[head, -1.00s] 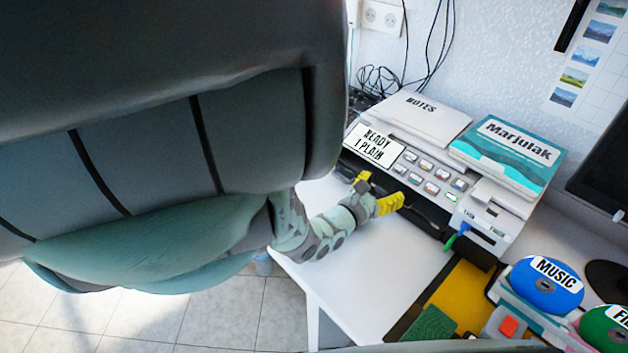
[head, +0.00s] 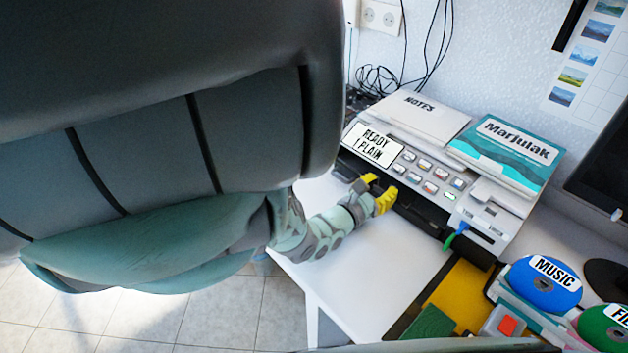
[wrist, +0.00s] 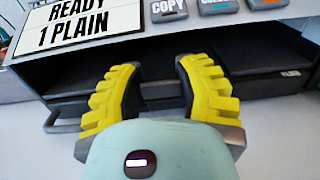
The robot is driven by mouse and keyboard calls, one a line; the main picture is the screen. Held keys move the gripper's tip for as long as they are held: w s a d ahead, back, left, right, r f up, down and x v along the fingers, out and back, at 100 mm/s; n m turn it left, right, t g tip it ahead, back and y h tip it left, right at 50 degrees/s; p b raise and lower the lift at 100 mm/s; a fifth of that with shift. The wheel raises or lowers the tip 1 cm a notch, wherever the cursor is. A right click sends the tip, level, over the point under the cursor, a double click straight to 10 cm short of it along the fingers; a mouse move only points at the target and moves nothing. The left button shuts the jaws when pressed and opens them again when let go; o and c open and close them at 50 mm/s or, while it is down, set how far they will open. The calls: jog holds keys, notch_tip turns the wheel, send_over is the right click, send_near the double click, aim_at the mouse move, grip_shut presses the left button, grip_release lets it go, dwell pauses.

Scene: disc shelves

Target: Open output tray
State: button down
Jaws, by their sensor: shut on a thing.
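The printer (head: 440,172) stands on the white desk, with a dark front opening below its buttons. The dark output tray (wrist: 64,124) sits low in that opening, and its front edge shows on both sides of my gripper in the wrist view. My gripper (head: 377,191) is at the printer's front, left of the middle. In the wrist view its yellow-padded fingers (wrist: 157,85) stand on either side of a dark part at the tray's front and are shut on it. The fingers and wrist hide the exact contact. The tray looks pushed in.
The printer's display (head: 373,145) reads "READY 1 PLAIN". Green and blue tabs (head: 456,235) hang at the printer's right front. Disc holders with a blue "MUSIC" disc (head: 546,284) stand at right. The white desk (head: 385,262) before the printer is clear.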

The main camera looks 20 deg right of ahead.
jog(key=p+v, duration=0.5)
jog(key=v, duration=1.2)
jog(key=shift+s+a+p, duration=0.25)
jog(key=shift+a+p, duration=0.05)
jog(key=shift+p, duration=0.05)
jog(key=c, duration=0.5)
grip_release()
jog(key=shift+c, duration=0.2)
jog(key=v, duration=1.1)
jog(key=shift+a, duration=0.4)
jog(key=shift+s, duration=0.1)
